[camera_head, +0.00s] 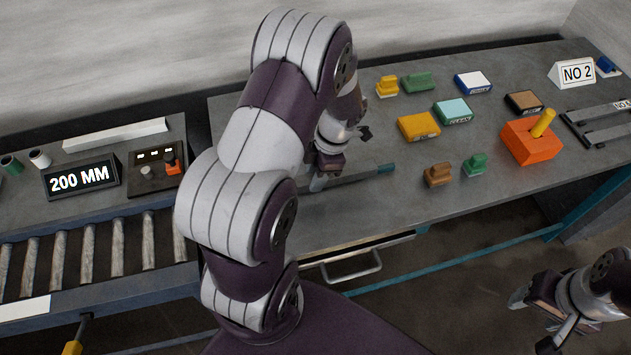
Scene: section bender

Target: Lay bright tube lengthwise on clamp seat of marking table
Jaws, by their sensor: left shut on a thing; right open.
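My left gripper (319,180) is over the near left part of the middle table, partly hidden by my own arm. It is shut on a slim grey bar with a teal end (360,177), which runs to the right, low over the table top. Whether this bar is the bright tube, and whether it touches the table, I cannot tell. A pair of dark parallel rails (598,124) lies at the table's right end by a NO 4 label; I cannot tell whether it is the clamp seat. My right gripper (531,321) is open and empty, below the table's front edge.
The middle table (455,190) holds several small coloured blocks, including a yellow one (418,126), an orange box with a yellow stick (531,140) and a NO 2 sign (577,73). At left are a roller bench (85,249), a 200 MM display (80,179) and a pale bar (115,135).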

